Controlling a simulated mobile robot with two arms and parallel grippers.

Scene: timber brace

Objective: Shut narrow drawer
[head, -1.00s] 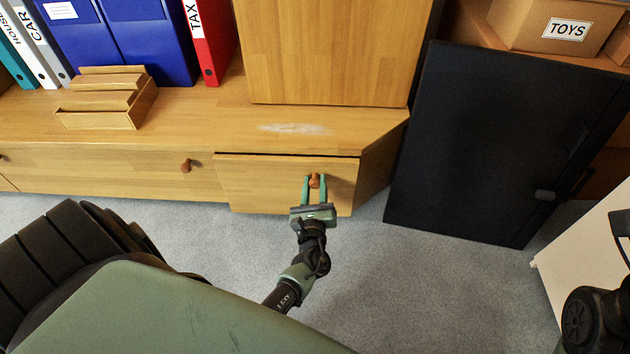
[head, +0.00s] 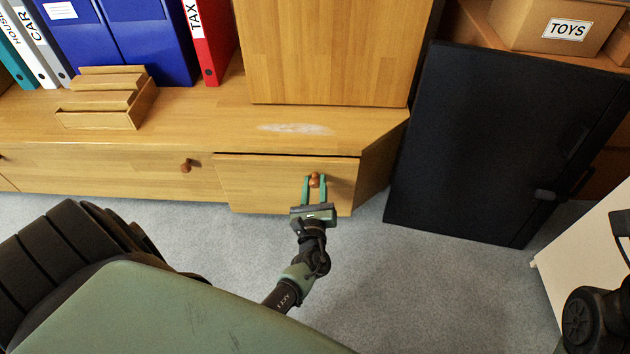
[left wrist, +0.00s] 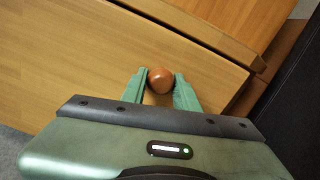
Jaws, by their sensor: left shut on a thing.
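The narrow drawer (head: 255,185) is the wooden front at the right end of the low cabinet. Its front stands slightly proud of the neighbouring front, with a dark gap along its top edge. It has a round brown wooden knob (head: 315,180). My left gripper (head: 315,184) is in front of the drawer, its two green fingers shut on the knob from both sides. In the left wrist view the knob (left wrist: 161,79) sits between the fingertips (left wrist: 160,84), against the drawer front (left wrist: 90,60). My right gripper is not in view.
A wider drawer (head: 120,172) with its own knob lies to the left. A black panel (head: 500,140) leans at the right. Binders, a wooden letter rack (head: 105,100) and a tall wooden cabinet (head: 325,50) stand on the top. Grey carpet (head: 400,280) is free in front.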

